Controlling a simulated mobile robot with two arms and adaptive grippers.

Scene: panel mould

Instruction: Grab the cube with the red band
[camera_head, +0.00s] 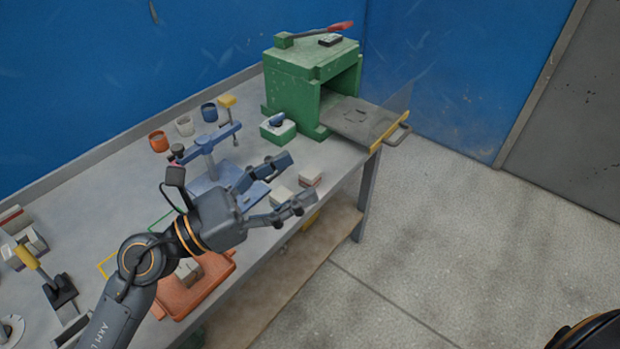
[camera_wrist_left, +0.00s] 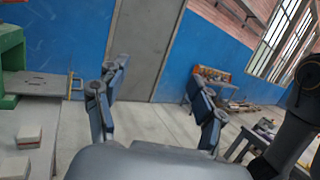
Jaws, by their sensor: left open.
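A small pale cube with a reddish side (camera_head: 310,179), which looks like the red-banded one, sits near the table's front edge. A plain pale cube (camera_head: 282,196) stands just left of it. My left gripper (camera_head: 295,182) is open and empty, its two fingers spread on either side of the cubes in the head view; its height above them is hard to tell. In the left wrist view both cubes lie at the left edge, outside the fingers: the reddish one (camera_wrist_left: 28,136) and the plain one (camera_wrist_left: 14,168). The wrist view's fingers (camera_wrist_left: 160,105) point toward the floor and wall.
A green box press (camera_head: 295,95) with a metal plate (camera_head: 362,120) stands beyond the cubes. A green block (camera_head: 278,130) and a blue clamp stand (camera_head: 205,145) are nearby. An orange tray (camera_head: 210,285) lies under my arm. Several cups line the back; open floor lies right.

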